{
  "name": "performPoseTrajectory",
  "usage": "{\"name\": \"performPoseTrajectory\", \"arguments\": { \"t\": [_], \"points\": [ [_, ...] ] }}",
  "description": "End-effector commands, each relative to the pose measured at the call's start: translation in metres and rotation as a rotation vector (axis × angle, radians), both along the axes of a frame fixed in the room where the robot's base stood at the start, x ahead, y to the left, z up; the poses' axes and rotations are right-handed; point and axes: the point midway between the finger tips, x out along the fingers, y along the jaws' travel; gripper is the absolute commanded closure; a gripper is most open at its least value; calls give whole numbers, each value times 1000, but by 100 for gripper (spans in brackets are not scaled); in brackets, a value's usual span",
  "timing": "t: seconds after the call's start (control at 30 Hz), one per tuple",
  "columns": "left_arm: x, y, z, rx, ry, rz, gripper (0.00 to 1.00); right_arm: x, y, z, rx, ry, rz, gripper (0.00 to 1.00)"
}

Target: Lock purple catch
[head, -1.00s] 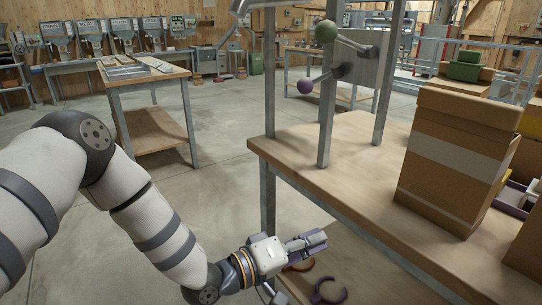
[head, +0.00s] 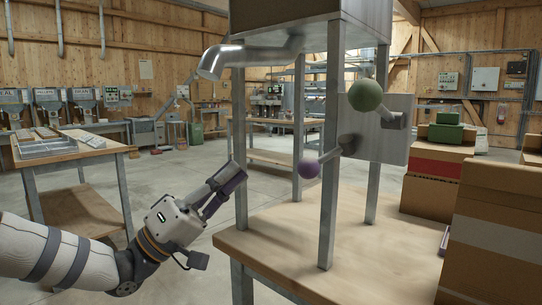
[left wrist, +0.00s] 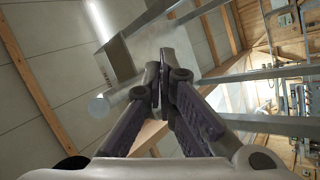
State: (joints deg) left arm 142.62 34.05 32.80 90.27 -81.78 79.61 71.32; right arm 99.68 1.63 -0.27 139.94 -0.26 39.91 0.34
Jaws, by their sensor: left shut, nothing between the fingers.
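The purple ball (head: 309,168) is on the end of a short lever in front of a grey metal plate (head: 382,130), near a table post. A green ball (head: 366,95) on a second lever is above it to the right. My left gripper (head: 240,174) is left of the purple ball, apart from it, with its purple-grey fingers pointing up and right. It is shut and empty, and its fingertips meet in the left wrist view (left wrist: 163,72). I cannot make out the purple ball in the left wrist view. My right gripper is not in view.
Metal posts (head: 329,150) rise from the wooden table (head: 300,250) and hold a grey metal housing (head: 300,15). A metal spout (head: 225,60) juts left above my gripper. Cardboard boxes (head: 495,240) stand at the right. The floor at left centre is clear.

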Motion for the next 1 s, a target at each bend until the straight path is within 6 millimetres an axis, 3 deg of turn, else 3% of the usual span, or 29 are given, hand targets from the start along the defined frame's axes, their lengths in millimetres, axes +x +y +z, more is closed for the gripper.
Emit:
{"name": "performPoseTrajectory", "arguments": {
  "t": [0.33,0.77,1.0],
  "points": [
    [5,-9,8,2,-1,-1,100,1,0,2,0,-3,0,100],
    [43,-71,63,0,-1,1,100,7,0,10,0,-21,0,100],
    [20,-85,39,0,3,0,100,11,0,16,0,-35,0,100]
  ]
}}
